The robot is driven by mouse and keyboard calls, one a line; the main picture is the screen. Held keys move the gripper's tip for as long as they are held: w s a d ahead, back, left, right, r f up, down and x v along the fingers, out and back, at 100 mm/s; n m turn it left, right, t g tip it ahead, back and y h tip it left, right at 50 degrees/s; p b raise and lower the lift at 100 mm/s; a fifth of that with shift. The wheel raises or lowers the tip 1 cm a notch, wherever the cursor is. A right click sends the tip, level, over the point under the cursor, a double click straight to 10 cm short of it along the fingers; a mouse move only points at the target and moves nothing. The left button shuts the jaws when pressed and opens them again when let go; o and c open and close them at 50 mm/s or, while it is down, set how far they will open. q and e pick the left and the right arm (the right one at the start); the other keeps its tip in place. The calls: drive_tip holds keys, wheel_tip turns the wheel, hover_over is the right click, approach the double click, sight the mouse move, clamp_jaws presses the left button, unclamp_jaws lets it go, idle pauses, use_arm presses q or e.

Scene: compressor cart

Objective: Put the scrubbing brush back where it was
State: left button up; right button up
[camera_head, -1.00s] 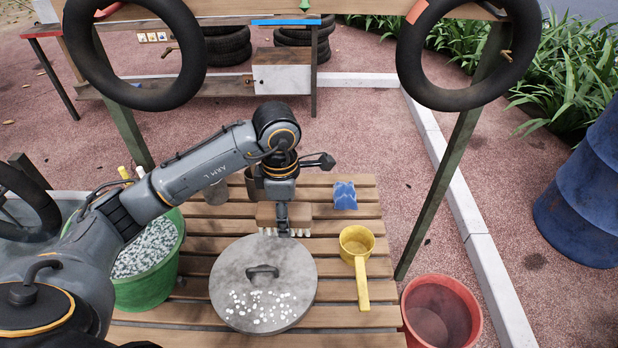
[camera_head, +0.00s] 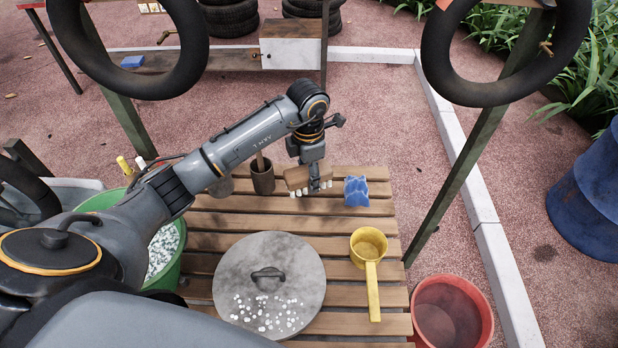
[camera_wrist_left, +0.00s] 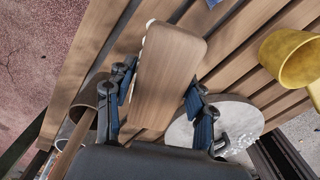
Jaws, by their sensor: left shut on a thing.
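The scrubbing brush, with a brown wooden block (camera_head: 297,178) and pale bristles facing down, is at the far edge of the slatted table. My left gripper (camera_head: 318,184) is shut on it. In the left wrist view the wooden block (camera_wrist_left: 168,65) lies between the two blue-padded fingers of the left gripper (camera_wrist_left: 158,100). I cannot tell whether the bristles touch the slats. My right gripper is not in view.
A dark brown cup (camera_head: 263,178) stands left of the brush and a blue sponge (camera_head: 357,192) right of it. A grey round lid (camera_head: 300,255), yellow dipper (camera_head: 368,245), green tub (camera_head: 178,272) and red bucket (camera_head: 480,300) are nearer. Slats between brush and lid are clear.

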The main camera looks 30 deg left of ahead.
use_arm(q)
drive_tip(key=w+f, duration=0.1)
drive_tip(key=w+a+f, duration=0.1)
drive_tip(key=f, duration=0.1)
drive_tip(key=shift+w+f, duration=0.1)
drive_tip(key=shift+w, duration=0.1)
wheel_tip(320, 180, down, 3)
drive_tip(key=shift+a+f+p, duration=0.1)
drive_tip(key=shift+p, duration=0.2)
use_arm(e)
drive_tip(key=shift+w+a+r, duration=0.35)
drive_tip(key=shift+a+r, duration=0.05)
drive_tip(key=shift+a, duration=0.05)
use_arm(q)
drive_tip(key=shift+f, duration=0.1)
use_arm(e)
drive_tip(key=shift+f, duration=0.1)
use_arm(q)
drive_tip(key=o, duration=1.1)
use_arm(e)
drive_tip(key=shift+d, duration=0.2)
